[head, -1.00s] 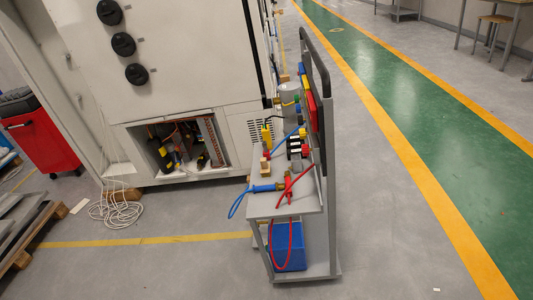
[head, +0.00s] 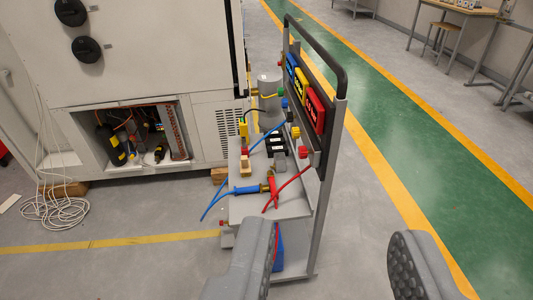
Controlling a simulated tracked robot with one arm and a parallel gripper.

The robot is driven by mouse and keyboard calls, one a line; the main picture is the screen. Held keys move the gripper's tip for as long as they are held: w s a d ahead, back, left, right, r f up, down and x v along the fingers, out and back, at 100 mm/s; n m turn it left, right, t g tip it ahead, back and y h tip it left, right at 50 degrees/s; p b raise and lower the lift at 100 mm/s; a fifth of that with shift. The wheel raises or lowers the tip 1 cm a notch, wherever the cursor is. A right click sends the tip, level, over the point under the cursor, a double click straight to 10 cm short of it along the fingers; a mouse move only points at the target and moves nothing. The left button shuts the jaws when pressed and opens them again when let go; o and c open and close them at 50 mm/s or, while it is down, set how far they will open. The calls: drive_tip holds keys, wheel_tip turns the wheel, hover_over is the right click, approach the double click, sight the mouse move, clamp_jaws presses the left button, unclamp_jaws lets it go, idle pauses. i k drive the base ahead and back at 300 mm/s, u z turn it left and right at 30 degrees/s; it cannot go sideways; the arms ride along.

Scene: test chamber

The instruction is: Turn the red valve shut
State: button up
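A narrow grey cart (head: 318,235) with an upright panel stands at the middle of the view. On its upper shelf are a blue-handled fitting (head: 246,190) and a red-handled fitting (head: 272,190), with blue and red hoses joined to them. Small red parts show by the panel, one a red block (head: 303,152). I cannot tell which red part is the valve, or how it is set. My gripper (head: 331,238) is open and empty, its two grey fingers wide apart at the bottom, nearer to me than the cart. The left finger covers part of the lower shelf and its blue bin (head: 280,245).
A large pale cabinet (head: 150,60) with an open lower bay stands behind and left of the cart. White cable (head: 55,205) lies coiled on the floor at left. Right of the cart are clear floor and a green lane (head: 430,170). A table (head: 462,20) stands at the far right.

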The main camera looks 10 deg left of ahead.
sight(303, 152)
drive_tip(key=u, duration=0.1)
drive_tip(key=i, duration=1)
drive_tip(key=z, duration=0.1)
